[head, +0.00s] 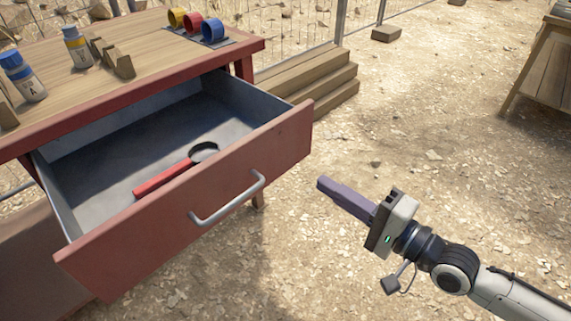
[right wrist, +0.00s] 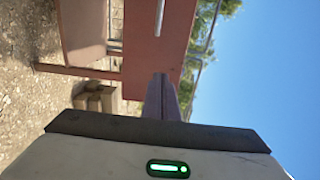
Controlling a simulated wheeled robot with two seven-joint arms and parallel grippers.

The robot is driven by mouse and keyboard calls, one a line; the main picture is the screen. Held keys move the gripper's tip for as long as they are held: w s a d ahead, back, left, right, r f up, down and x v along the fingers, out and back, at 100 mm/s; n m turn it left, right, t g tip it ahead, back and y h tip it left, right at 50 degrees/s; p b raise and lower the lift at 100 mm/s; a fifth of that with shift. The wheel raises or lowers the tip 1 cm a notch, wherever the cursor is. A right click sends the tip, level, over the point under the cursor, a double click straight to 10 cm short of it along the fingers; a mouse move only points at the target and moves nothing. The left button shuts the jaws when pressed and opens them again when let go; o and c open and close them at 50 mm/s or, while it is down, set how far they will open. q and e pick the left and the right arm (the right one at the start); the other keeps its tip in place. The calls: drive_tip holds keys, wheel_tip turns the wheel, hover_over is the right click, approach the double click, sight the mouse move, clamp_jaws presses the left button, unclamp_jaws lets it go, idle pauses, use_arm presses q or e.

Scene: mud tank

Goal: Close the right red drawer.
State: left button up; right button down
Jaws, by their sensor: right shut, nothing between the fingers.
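The red drawer (head: 215,196) is pulled far out of the red table and shows its grey inside. A silver bar handle (head: 228,200) is on its front. A red-handled tool with a dark round head (head: 168,177) lies in the drawer. My right gripper (head: 323,184) is shut and empty, to the right of the drawer front and apart from it in the head view. In the right wrist view the shut fingers (right wrist: 160,80) point toward the red drawer front (right wrist: 155,35). My left gripper is out of view.
The wooden tabletop (head: 140,50) holds bottles (head: 77,47), a notched wooden rack (head: 112,58) and yellow, red and blue cups (head: 212,30). Wooden steps (head: 320,85) stand behind the drawer's right side. Another wooden table (head: 540,70) is at far right. Open gravel lies between.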

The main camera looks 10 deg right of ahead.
sight(273, 151)
use_arm(q)
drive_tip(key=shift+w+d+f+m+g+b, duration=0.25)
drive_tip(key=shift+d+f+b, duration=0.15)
drive_tip(key=shift+b, duration=0.2)
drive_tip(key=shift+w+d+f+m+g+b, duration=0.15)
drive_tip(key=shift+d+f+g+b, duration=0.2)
drive_tip(key=shift+b, duration=0.2)
use_arm(e)
drive_tip(key=x, duration=1.2)
drive_tip(key=shift+w, duration=0.1)
